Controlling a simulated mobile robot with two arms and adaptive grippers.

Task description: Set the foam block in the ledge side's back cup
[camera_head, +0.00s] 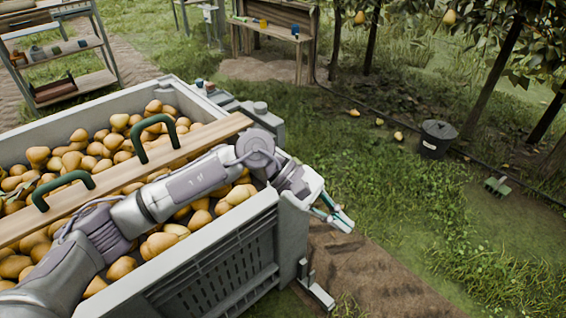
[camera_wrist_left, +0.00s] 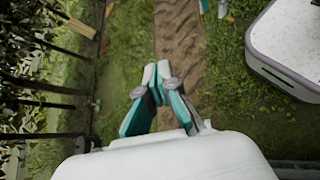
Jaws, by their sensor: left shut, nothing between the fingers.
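My left gripper (camera_head: 338,214) is past the near right corner of the pear bin, over the dirt track, its fingers together and empty. In the left wrist view the closed fingers (camera_wrist_left: 158,76) point along the track with nothing between them. A grey ledge (camera_head: 226,101) sits on the bin's far right side, with small red and blue items (camera_head: 209,87) on it. They are too small to tell whether one is the foam block. I cannot make out the cups. My right gripper is not in view.
The slatted bin (camera_head: 185,262) is full of pears (camera_head: 95,150). A wooden plank (camera_head: 205,133) with two green handles lies across it. A shelf rack (camera_head: 93,81) and a workbench (camera_head: 272,31) stand behind.

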